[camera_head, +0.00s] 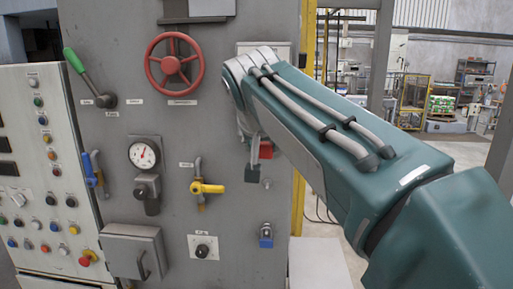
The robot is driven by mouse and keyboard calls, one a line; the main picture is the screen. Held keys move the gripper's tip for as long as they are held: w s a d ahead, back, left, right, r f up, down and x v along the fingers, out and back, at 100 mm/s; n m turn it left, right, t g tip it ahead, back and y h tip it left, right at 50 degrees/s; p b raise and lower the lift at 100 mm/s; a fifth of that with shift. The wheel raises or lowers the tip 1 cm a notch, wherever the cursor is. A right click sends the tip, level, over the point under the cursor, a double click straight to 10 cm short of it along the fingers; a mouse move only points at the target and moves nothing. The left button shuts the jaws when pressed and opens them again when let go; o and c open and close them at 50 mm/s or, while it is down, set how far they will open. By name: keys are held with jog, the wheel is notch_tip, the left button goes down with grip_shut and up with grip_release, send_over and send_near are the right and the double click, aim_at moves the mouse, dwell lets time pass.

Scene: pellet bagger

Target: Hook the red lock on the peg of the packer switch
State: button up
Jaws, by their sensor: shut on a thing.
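The red lock (265,150) shows as a small red block just below the wrist of my arm, in front of the grey machine panel (225,125). My gripper (252,172) is mostly hidden behind my arm; a dark part of it shows beside and below the red. It is shut on the red lock. The lock's shackle cannot be seen. A small light fitting (267,183) shows just below and to the right of the gripper; I cannot tell whether it is the peg. The packer switch cannot be made out with certainty, and my arm covers that area.
A blue padlock-like part (265,236) hangs lower on the panel. To the left are a yellow-handled valve (207,188), a gauge (143,154), a red handwheel (175,61), a green lever (74,61) and a button console (45,170). A yellow post (298,205) stands at the panel's right edge.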

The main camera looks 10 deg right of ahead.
jog(key=shift+w+d, duration=0.1)
jog(key=shift+w, duration=0.4)
jog(key=shift+w+d+f, duration=0.2)
jog(key=shift+w+f, duration=0.05)
jog(key=shift+w, duration=0.65)
jog(key=shift+w+d+f, duration=0.2)
jog(key=shift+w+d, duration=0.05)
jog(key=shift+w, duration=0.6)
jog(key=shift+w+d+f, duration=0.2)
jog(key=shift+w+f, duration=0.05)
jog(key=shift+w, duration=0.65)
jog(key=o, duration=1.2)
